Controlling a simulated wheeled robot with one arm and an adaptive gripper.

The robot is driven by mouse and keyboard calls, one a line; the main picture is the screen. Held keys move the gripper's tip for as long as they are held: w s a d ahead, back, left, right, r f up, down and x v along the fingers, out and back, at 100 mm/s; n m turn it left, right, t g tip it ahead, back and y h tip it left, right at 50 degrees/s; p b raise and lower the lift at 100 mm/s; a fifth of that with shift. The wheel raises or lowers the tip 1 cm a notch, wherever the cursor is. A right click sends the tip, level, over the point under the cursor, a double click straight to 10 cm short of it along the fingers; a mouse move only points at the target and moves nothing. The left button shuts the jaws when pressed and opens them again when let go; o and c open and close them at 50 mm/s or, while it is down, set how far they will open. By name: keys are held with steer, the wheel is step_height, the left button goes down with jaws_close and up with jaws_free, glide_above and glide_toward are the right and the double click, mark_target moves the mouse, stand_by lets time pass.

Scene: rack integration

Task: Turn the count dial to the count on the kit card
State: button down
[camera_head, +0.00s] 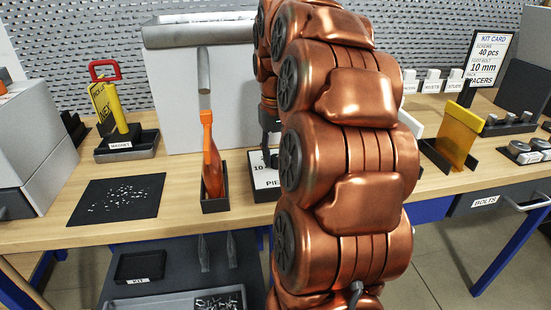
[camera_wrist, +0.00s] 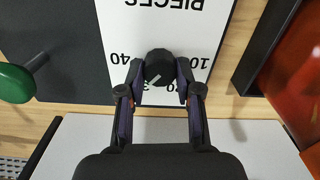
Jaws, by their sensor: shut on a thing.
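The count dial (camera_wrist: 158,66) is a round black knob on a white panel (camera_wrist: 205,20) marked PIECES, seen upside down in the wrist view. My gripper (camera_wrist: 159,78) is shut on the dial, one finger on each side. The 10 is at right; the lower numbers are partly hidden by the fingers. The kit card (camera_head: 487,62) in the head view reads screws 40 pcs and bolt 10 mm. My arm hides most of the panel (camera_head: 264,182) there.
An orange-handled tool (camera_head: 211,160) stands in a holder left of the panel. A magnet tool (camera_head: 108,100), a black mat (camera_head: 118,198) with screws and a yellow plate (camera_head: 459,135) are on the bench. In the wrist view, a green round knob (camera_wrist: 14,82) is at left.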

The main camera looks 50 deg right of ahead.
mark_target(276, 157)
steer(key=m+b, duration=0.1)
steer(key=m, duration=0.4)
steer(key=shift+m, duration=2.5)
steer(key=c, duration=0.8)
jaws_free()
steer(key=shift+r, duration=0.1)
steer(key=shift+r, duration=3.7)
